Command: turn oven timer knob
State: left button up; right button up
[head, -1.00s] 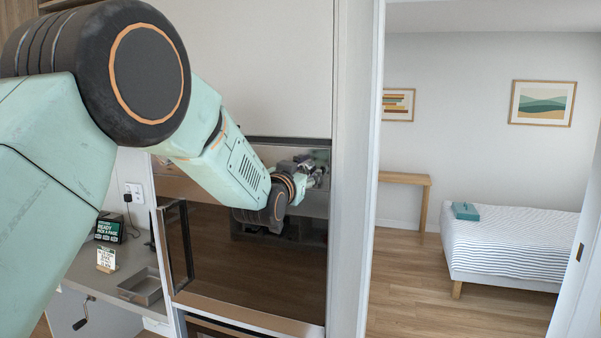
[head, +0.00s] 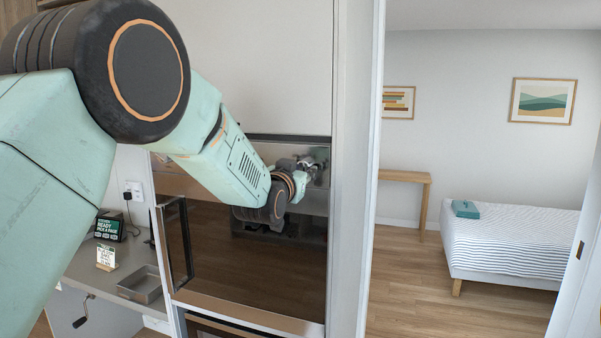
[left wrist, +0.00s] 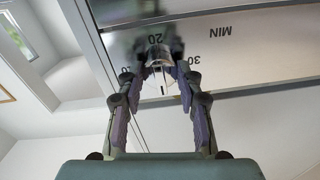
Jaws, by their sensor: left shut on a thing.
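The oven (head: 240,255) is built into a tall cabinet, with a shiny metal control panel (head: 205,184) across its top. In the left wrist view the panel (left wrist: 265,58) carries the marks 20, 30 and MIN around the timer knob (left wrist: 155,53), a small round metal knob. My left gripper (head: 318,165) is at the right end of the panel. In the left wrist view its two fingers (left wrist: 162,72) are shut on the knob, one on each side. The fingers hide part of the knob and its dial. My right gripper is not in view.
A counter at the left holds a metal tray (head: 141,285), a small sign (head: 106,257) and a dark box (head: 110,226). A crank (head: 84,311) sits on the counter's front. A bed (head: 510,240) stands in the room at the right, with open floor before it.

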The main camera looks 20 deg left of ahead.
pick_arm(q)
jog(key=shift+n+b, duration=1.4)
jog(key=shift+n, duration=2.3)
jog(key=shift+r, duration=0.1)
jog(key=o, duration=1.2)
jog(key=shift+s, duration=0.1)
jog(key=s, duration=1.2)
jog(key=shift+a, duration=0.1)
